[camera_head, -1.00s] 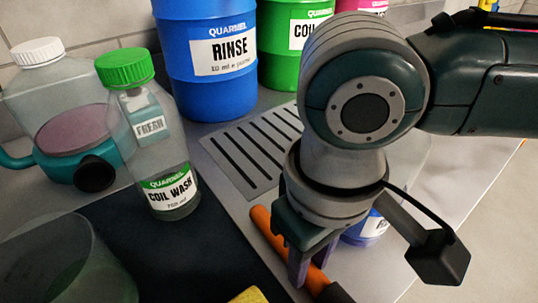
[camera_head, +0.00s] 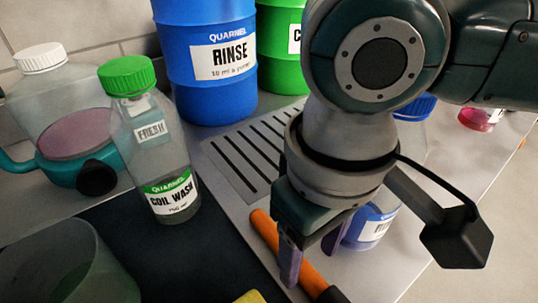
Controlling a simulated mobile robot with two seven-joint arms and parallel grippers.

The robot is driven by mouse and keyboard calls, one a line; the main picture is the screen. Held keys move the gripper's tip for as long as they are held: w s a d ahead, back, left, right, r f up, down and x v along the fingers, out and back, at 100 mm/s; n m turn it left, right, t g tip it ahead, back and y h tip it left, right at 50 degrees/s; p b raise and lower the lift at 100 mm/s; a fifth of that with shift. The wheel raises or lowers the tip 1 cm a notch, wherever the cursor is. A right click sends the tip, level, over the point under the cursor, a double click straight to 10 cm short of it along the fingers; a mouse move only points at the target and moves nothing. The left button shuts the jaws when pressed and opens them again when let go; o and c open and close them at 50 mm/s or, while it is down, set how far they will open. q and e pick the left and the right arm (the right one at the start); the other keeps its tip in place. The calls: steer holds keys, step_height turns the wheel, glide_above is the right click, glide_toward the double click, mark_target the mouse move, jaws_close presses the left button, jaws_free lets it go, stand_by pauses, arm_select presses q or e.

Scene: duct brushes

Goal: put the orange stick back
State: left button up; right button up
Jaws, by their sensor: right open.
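The orange stick (camera_head: 264,229) lies on the grey counter beside the slotted drain, running down to the right to a black end (camera_head: 332,295). My right gripper (camera_head: 312,262) points down over the stick's middle and is open. One finger shows on the near left side of the stick and the other on its right side. The gripper hides part of the stick, and I cannot tell whether the fingers touch it. My left gripper is not in view.
A coil wash bottle (camera_head: 160,160) and a teal-based jug (camera_head: 70,135) stand at left. Blue (camera_head: 200,95) and green (camera_head: 278,70) drums stand behind the slotted drain (camera_head: 245,150). A blue-capped bottle (camera_head: 365,230) is close behind the gripper. A clear container (camera_head: 60,265) is at front left.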

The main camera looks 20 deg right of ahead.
arm_select(q)
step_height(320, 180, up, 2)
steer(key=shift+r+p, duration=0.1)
steer(key=shift+p, duration=0.7)
arm_select(e)
step_height(320, 180, up, 9)
steer(key=s+a+f+n+t+y, duration=0.1)
steer(key=s+a+f+y, duration=0.2)
steer(key=a, duration=0.4)
steer(key=m+t, duration=0.2)
steer(key=t, duration=0.1)
glide_toward(307, 271)
steer(key=s, duration=0.3)
steer(key=s+d+f+m+h, duration=0.1)
steer(key=s+d+f+h, duration=0.1)
steer(key=d, duration=0.4)
steer(key=shift+s+h, duration=0.4)
steer(key=shift+s, duration=0.2)
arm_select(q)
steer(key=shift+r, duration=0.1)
arm_select(e)
steer(key=shift+r, duration=0.15)
arm_select(q)
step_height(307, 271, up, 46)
steer(key=p, duration=4.6)
arm_select(e)
step_height(307, 271, up, 46)
